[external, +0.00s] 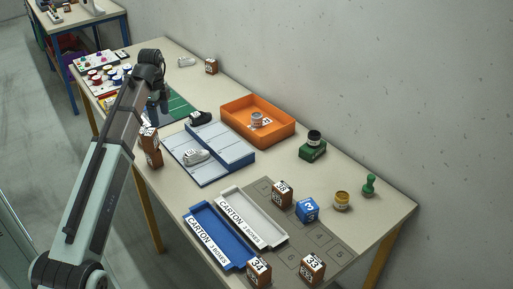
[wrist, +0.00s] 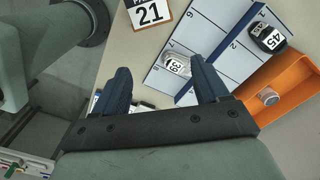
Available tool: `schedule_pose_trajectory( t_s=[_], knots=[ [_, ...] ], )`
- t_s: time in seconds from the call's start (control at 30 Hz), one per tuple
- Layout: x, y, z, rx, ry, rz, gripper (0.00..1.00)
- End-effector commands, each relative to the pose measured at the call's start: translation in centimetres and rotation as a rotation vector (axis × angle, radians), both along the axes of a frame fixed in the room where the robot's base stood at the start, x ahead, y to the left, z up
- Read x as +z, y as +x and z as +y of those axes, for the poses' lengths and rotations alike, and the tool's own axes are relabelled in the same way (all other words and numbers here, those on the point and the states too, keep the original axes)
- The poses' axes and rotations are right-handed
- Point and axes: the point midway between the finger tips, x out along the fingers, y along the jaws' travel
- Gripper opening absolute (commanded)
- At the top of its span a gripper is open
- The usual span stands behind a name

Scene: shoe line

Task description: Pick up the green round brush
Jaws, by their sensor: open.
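A small green piece with a round base and a knobbed upright handle (external: 369,187), which looks like the green round brush, stands upright near the right end of the table in the external view. It is not in the wrist view. My gripper (external: 157,108) is above the left part of the table, far from the brush. In the wrist view my gripper (wrist: 163,85) has its two dark fingers wide apart with nothing held between them.
An orange tray (external: 284,124) holds a small round item. Numbered boxes and a blue carton tray (external: 207,222) are at the front. A divided board (external: 182,172) holds shoes.

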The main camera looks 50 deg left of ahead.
Motion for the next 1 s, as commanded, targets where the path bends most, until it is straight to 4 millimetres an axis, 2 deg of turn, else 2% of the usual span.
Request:
schedule_pose_trajectory(
  t_s=[0.03,0.2,0.67,1.0],
  knots=[
    [-0.2,1.5,-1.6,-0.035,-0.002,0.002,0.74],
    [-0.9,5.7,-6.8,-0.142,-0.01,0.013,0.74],
    [-2.9,16.2,-21.9,-0.426,-0.031,0.055,0.74],
    [-4.3,23.4,-34.6,-0.633,-0.033,0.098,0.74]
  ],
)
